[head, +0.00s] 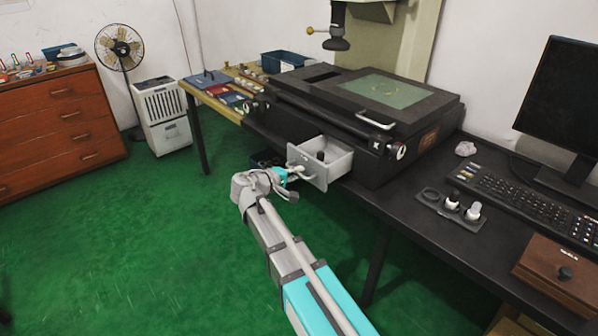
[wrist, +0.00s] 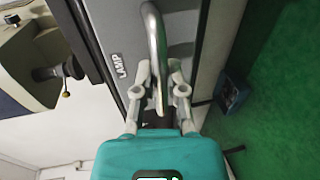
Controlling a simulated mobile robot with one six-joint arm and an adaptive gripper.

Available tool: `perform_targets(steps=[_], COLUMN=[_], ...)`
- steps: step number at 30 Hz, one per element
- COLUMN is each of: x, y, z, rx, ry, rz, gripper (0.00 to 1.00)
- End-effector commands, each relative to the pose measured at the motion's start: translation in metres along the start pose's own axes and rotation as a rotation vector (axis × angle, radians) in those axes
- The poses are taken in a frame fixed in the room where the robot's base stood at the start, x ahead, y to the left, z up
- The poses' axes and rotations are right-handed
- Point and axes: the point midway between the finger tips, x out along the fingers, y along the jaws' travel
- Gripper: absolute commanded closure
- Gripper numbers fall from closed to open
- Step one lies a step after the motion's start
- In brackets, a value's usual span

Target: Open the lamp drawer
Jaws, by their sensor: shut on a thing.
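The lamp drawer (head: 338,168) is a light grey box under the black machine in the head view. It stands pulled out, its inside is visible, and a small dark item (head: 320,156) lies in it. Its front with the "LAMP" label (wrist: 117,68) shows in the wrist view. The curved grey handle (wrist: 155,35) runs down between the fingers of my gripper (wrist: 162,88), which is shut on it. In the head view my gripper (head: 287,176) is at the drawer front, and the handle is partly hidden there.
The black machine (head: 350,100) stands on the dark bench. A holder (head: 450,208) with knobs, a keyboard (head: 520,195), a monitor and a wooden box (head: 560,270) are to the right. A dark blue bin (head: 265,159) is below the bench.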

Motion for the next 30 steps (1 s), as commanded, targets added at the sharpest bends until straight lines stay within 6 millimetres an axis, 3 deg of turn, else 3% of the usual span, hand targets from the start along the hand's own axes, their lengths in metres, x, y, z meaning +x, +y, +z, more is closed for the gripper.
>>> perform_targets(steps=[8,9,15,30], x=[0.0064,0.007,0.0083,0.0084], y=[0.0006,0.0008,0.0014,0.0018], z=[0.0027,0.0027,0.0031,0.0033], rx=[0.003,0.003,0.003,0.003], ry=[-0.007,-0.007,-0.009,-0.009], rz=[-0.003,-0.002,-0.001,0.0], gripper=[1.0,0.83,0.49,0.49])
